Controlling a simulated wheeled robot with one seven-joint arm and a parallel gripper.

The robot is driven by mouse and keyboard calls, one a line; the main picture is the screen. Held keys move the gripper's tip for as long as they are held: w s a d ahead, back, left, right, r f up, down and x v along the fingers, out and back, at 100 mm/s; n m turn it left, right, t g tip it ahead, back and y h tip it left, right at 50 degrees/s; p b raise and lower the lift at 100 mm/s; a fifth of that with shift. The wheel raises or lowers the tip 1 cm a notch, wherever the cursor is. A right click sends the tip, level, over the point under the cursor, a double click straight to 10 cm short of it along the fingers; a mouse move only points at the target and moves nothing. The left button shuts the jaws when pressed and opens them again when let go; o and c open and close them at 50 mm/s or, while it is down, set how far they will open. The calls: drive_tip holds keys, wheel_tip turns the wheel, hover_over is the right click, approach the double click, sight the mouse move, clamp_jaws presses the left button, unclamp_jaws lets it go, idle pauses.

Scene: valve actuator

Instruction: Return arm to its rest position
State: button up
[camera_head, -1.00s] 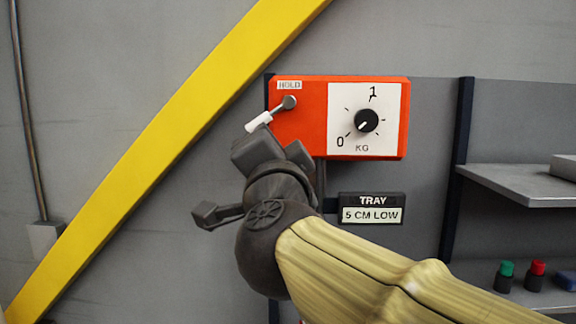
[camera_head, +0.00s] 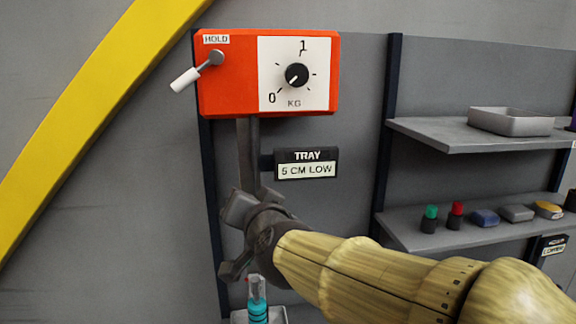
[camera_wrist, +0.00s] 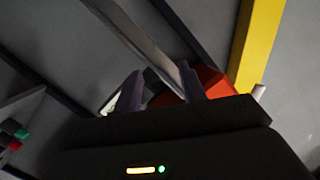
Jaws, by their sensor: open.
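My gripper (camera_head: 254,200) is open and empty, seen from behind below the orange box (camera_head: 228,92), in front of the grey post. The box has a lever (camera_head: 190,76) with a white handle under a HOLD label, tilted down to the left. My gripper is well below the lever and apart from it. A black knob (camera_head: 297,75) sits on a white dial marked 0, 1 and KG, its pointer toward 0. In the wrist view, my gripper's two fingers (camera_wrist: 160,88) stand apart, with part of the orange box (camera_wrist: 212,82) behind them.
A sign (camera_head: 306,164) reads TRAY 5 CM LOW. A tray (camera_head: 277,315) with a teal-banded item (camera_head: 257,302) is below my gripper. At right, shelves hold a grey bin (camera_head: 510,122), green and red buttons and several small blocks. A yellow beam (camera_head: 75,120) crosses the left wall.

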drive_tip(key=s+d+f+n+g+h, duration=0.1)
drive_tip(key=s+d+f+g, duration=0.15)
drive_tip(key=d+f, duration=0.5)
drive_tip(key=s+d+f+g+h, duration=0.1)
drive_tip(key=d+f+g+h, duration=0.2)
drive_tip(key=f, duration=0.7)
drive_tip(key=s+d+f+n+g, duration=0.1)
drive_tip(key=s+d+f+g, duration=0.15)
drive_tip(key=d+f, duration=0.5)
drive_tip(key=s+d+f+g+h, duration=0.1)
drive_tip(key=s+d+f+g, duration=0.3)
drive_tip(key=s+f, duration=0.3)
drive_tip(key=shift+s+d+f+h, duration=0.4)
drive_tip(key=shift+d, duration=0.05)
